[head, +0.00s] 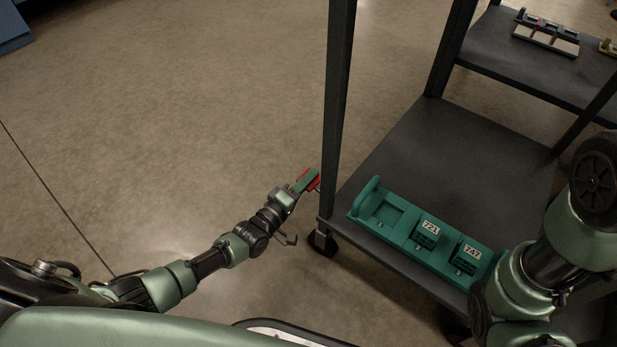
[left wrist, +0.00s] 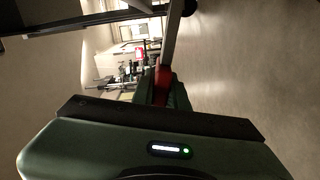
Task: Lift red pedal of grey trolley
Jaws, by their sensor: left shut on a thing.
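The grey trolley (head: 455,150) stands at the right of the head view, with dark posts and dark shelves. Its red pedal (head: 313,186) shows as a small red piece beside the near left post, above the caster. My left gripper (head: 306,180) is at this pedal and is shut on it, covering most of it. In the left wrist view the red pedal (left wrist: 161,86) shows between the fingers, partly hidden by the gripper body. My right arm enters at the right edge of the head view; its gripper is out of sight.
A green tray (head: 394,238) with two numbered blocks, 721 (head: 429,229) and 737 (head: 468,254), lies on the trolley's near shelf. A white rack (head: 545,38) stands on the far shelf. A black caster (head: 322,243) is under the near corner.

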